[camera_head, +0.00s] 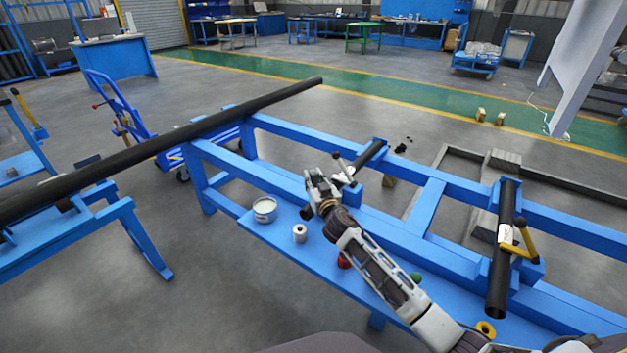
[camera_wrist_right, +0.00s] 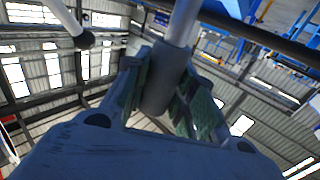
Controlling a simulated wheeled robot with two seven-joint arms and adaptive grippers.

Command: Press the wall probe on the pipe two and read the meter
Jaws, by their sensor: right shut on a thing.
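My right gripper (camera_head: 322,192) is at the bench, close to the near end of a short black pipe (camera_head: 371,154). In the right wrist view, its fingers (camera_wrist_right: 168,98) are shut on a dark grey cylindrical grip (camera_wrist_right: 168,75) with a pale metal rod, likely the wall probe. The gripper hides whether the probe touches the pipe. I cannot tell which is pipe two. I cannot make out a meter. My left gripper is not in view.
A long black pipe (camera_head: 250,107) crosses the left side on blue stands. A ball-ended lever (camera_wrist_right: 85,39) is near the gripper. A yellow ring (camera_head: 486,329) lies at front right.

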